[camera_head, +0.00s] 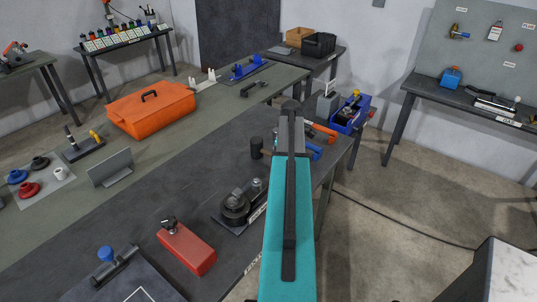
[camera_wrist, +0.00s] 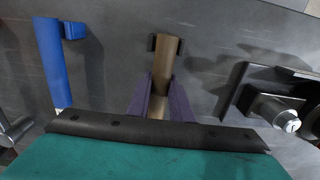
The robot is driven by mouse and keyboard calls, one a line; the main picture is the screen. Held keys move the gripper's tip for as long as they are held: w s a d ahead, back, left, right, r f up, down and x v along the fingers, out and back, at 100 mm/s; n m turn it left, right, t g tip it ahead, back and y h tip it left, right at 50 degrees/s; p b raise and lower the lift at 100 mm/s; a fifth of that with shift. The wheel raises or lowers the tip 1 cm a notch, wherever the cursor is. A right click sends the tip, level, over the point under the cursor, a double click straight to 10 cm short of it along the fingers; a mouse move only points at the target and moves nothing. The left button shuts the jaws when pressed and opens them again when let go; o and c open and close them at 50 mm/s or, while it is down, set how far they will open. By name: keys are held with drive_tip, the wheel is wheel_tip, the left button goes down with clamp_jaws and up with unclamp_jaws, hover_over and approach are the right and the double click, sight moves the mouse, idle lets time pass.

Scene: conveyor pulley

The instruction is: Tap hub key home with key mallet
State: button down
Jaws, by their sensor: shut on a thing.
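The key mallet has a brown handle (camera_wrist: 165,65) and a dark head (camera_wrist: 181,46). In the wrist view my gripper (camera_wrist: 160,92) is shut on the handle, a purple finger on each side. In the head view the black head (camera_head: 256,148) shows just left of my teal arm, which hides the gripper and most of the handle. I cannot tell whether the mallet touches the bench. The dark pulley fixture (camera_head: 235,207) stands nearer on the bench, with a metal shaft end (camera_wrist: 288,122) at the right of the wrist view. The hub key is too small to make out.
Blue-handled (camera_wrist: 52,65) and orange-handled (camera_head: 325,131) tools lie beside the mallet. A red block (camera_head: 187,248) sits left of the fixture. An orange toolbox (camera_head: 150,112) is farther left. The bench middle is clear.

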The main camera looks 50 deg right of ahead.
drive_tip(key=shift+r+p, duration=2)
drive_tip(key=shift+r, duration=1.55)
drive_tip(key=s+a+r+p, duration=0.4)
drive_tip(key=s+a+r, duration=0.4)
drive_tip(key=a+r, duration=0.4)
drive_tip(key=shift+s, duration=0.35)
idle(0.7)
drive_tip(key=shift+w+a+f, duration=0.1)
drive_tip(key=shift+a, duration=0.05)
idle(0.5)
